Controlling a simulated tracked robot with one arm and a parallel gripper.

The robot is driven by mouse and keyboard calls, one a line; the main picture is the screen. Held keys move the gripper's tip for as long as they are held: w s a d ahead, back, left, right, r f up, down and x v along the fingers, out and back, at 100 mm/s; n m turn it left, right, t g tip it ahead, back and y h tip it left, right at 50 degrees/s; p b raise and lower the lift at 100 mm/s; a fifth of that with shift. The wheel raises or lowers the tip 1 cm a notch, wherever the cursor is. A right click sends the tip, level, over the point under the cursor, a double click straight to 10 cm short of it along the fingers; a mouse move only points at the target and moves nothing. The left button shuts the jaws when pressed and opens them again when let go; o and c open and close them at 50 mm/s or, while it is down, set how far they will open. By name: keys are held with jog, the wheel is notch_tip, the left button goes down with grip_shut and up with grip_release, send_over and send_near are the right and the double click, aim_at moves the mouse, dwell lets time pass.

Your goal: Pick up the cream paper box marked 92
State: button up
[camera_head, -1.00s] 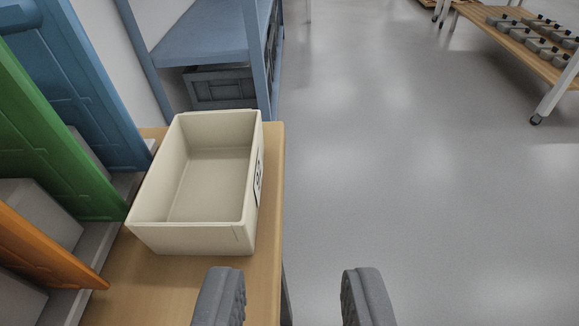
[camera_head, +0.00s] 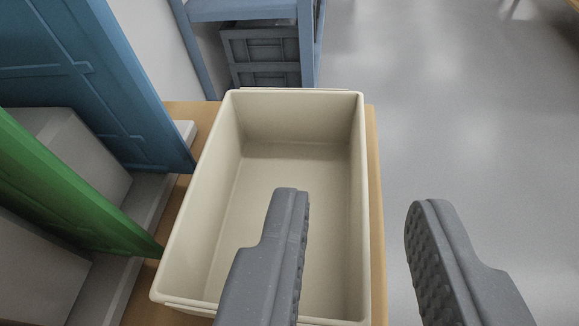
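The cream box (camera_head: 218,190) is open-topped and empty where its inside shows. It stands upright on a wooden surface (camera_head: 375,200). My gripper (camera_head: 355,205) is open, with its two grey fingers spread wide. In the picture, the left finger lies over the box's inside and hides part of its floor. The right finger lies beyond the box's right wall, over the grey floor. The right wall's rim runs between the fingers. I cannot tell how far down the fingers reach. The box's marking is not visible now.
A blue door (camera_head: 95,80) and a green door (camera_head: 65,185) stand close on the box's left. A blue shelf (camera_head: 240,10) with a dark crate (camera_head: 262,55) is behind it. Open grey floor (camera_head: 460,110) lies to the right.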

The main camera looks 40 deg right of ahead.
aim_at(365, 165)
jog(key=shift+s+b+x, duration=0.25)
jog(key=shift+b+x, duration=0.4)
jog(key=shift+x, duration=2.3)
jog(key=shift+s, duration=0.1)
grip_shut()
